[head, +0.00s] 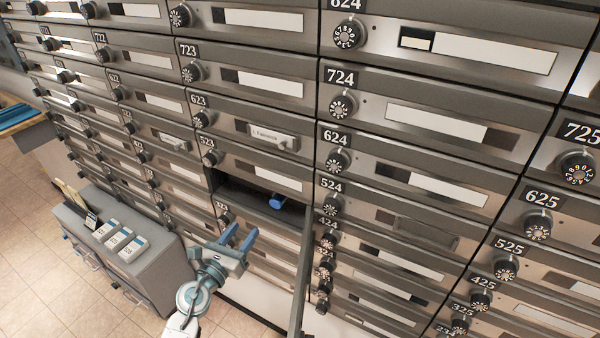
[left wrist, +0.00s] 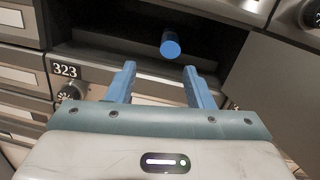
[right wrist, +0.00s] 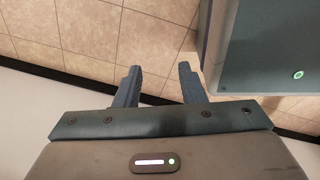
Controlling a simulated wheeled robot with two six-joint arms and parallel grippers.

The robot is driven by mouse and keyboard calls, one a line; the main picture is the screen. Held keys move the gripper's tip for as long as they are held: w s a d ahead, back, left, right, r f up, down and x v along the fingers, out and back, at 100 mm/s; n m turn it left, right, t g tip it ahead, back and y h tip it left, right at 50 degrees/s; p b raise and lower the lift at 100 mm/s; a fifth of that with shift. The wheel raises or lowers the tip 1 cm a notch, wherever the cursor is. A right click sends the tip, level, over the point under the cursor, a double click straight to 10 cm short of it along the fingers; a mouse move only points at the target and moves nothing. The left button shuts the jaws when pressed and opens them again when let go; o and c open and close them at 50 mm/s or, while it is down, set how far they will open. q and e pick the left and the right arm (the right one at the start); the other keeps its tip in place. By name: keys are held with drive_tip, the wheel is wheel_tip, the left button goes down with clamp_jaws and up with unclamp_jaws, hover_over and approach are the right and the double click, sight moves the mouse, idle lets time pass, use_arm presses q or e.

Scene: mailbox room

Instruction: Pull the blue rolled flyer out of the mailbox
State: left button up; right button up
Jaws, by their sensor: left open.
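The blue rolled flyer (head: 277,202) lies in an open mailbox compartment (head: 240,190), its round end facing out at the opening. In the left wrist view the flyer (left wrist: 170,46) shows just beyond the fingertips, a little right of the middle between them. My left gripper (head: 240,237) is open and empty, in front of and below the compartment, apart from the flyer. The back part of the flyer is hidden in the dark compartment. My right gripper (right wrist: 157,70) is open and empty over the floor, and it is not in the head view.
The open mailbox door (head: 301,270) stands out on the right side of the compartment. Closed mailboxes with dials fill the wall. A grey cabinet (head: 160,262) with boxes on top (head: 132,249) stands at the left. The tiled floor (head: 30,245) is clear at the left.

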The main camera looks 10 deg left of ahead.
sight(275, 203)
use_arm(q)
drive_tip(key=shift+w+d+f+m+g+h+b, duration=0.15)
drive_tip(key=shift+w+d+m, duration=0.25)
drive_tip(key=shift+w+d, duration=1.2)
drive_tip(key=shift+w+d+m+g+h+b, duration=0.2)
drive_tip(key=shift+w+d+m, duration=0.25)
drive_tip(key=shift+w, duration=2.2)
drive_tip(key=shift+w+d+f+m+g+h+b, duration=0.1)
drive_tip(key=shift+w+d+m+g+h+b, duration=0.2)
drive_tip(key=shift+w+d, duration=1.3)
use_arm(e)
drive_tip(key=shift+s+f, duration=0.3)
drive_tip(key=shift+s, duration=0.3)
drive_tip(key=shift+s+f, duration=0.3)
drive_tip(key=shift+s, duration=0.3)
use_arm(q)
drive_tip(key=shift+w+a, duration=0.55)
drive_tip(key=shift+a, duration=0.05)
drive_tip(key=c, duration=0.8)
drive_tip(key=shift+r, duration=0.15)
use_arm(e)
drive_tip(key=shift+r, duration=0.15)
